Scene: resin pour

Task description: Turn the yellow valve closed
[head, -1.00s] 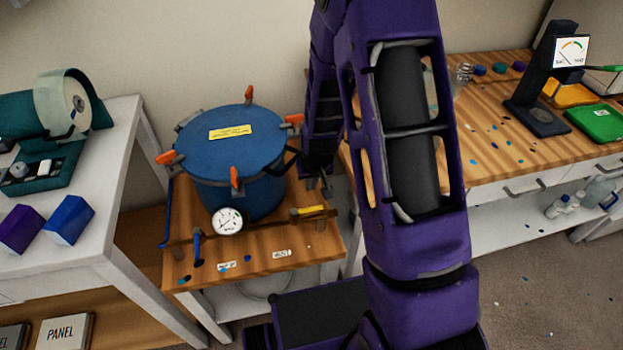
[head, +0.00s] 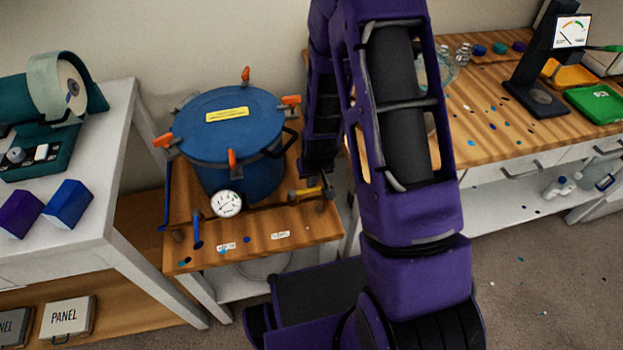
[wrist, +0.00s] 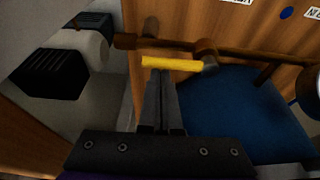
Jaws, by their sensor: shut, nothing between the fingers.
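The yellow valve (head: 308,191) is a lever handle on the pipe in front of the blue pressure pot (head: 215,170). It lies roughly along the pipe. In the wrist view, the yellow handle (wrist: 172,64) lies across the view just past my fingertips, and the brown pipe (wrist: 250,54) runs behind it. My gripper (wrist: 160,74) is shut and empty, its tips at the handle's near side. I cannot tell whether they touch it. In the head view my gripper (head: 328,186) is small and dark at the handle's right end, partly hidden by my arm.
A white-faced gauge (head: 226,204) sits on the pipe left of the valve. The pot has orange clamps and stands on a wooden table (head: 255,252). A white bench (head: 100,205) is at left. A wooden workbench (head: 480,150) is at right, beyond my arm.

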